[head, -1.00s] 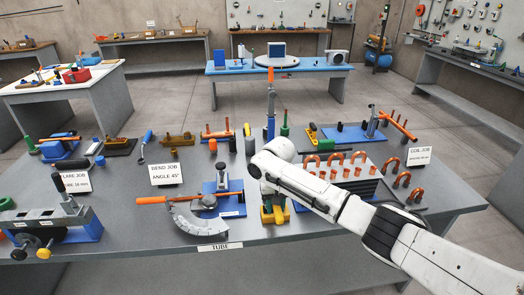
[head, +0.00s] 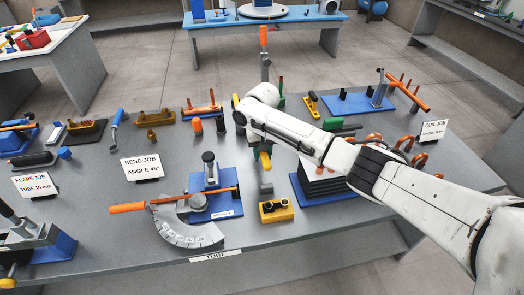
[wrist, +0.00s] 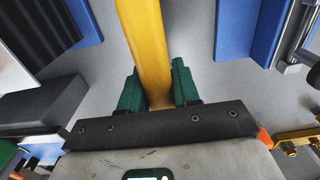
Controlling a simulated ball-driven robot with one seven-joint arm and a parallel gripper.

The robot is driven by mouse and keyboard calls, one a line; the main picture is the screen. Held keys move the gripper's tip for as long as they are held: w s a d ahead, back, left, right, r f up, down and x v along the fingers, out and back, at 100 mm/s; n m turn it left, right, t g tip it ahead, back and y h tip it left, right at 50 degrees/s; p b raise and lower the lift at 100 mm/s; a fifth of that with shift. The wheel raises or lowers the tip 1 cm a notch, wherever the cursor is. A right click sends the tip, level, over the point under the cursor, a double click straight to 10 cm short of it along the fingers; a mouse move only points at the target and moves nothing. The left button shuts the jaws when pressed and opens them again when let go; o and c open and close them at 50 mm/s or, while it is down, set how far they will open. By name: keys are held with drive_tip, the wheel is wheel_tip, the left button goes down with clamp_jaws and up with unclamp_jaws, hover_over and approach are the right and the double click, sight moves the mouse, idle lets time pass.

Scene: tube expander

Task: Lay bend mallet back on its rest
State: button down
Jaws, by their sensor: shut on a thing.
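My gripper (wrist: 158,90) is shut on a yellow bar (wrist: 145,45), which I take to be part of the bend mallet. The bar lies between my green fingers in the wrist view and runs up out of the picture. In the head view my green fingers (head: 265,161) hang below my white wrist, with a yellow end (head: 266,188) just under them. I cannot make out the mallet's head. A yellow block with two dark posts (head: 277,212) stands on the bench just below and right of my gripper; I cannot tell whether the mallet touches it.
A tube bender (head: 187,233) with an orange-ended lever lies left of the yellow block. Behind the block is a blue base with dark stacked plates (head: 322,187). The BEND JOB sign (head: 141,168) stands further left.

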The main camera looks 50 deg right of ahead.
drive_tip(key=shift+r, duration=0.15)
drive_tip(key=shift+p, duration=0.6)
drive_tip(key=b, duration=0.4)
hover_over(263, 175)
drive_tip(key=shift+w+f, duration=0.1)
drive_tip(key=shift+f, duration=3)
drive_tip(key=shift+f+b, duration=0.4)
drive_tip(key=shift+f, duration=0.6)
drive_tip(key=c, duration=0.7)
unclamp_jaws()
drive_tip(key=shift+c, duration=0.2)
drive_tip(key=shift+a+f, duration=0.1)
wheel_tip(263, 175, up, 6)
drive_tip(key=p, duration=0.4)
drive_tip(key=shift+f+p, duration=0.25)
drive_tip(key=shift+p, duration=0.15)
drive_tip(key=shift+r, duration=1.3)
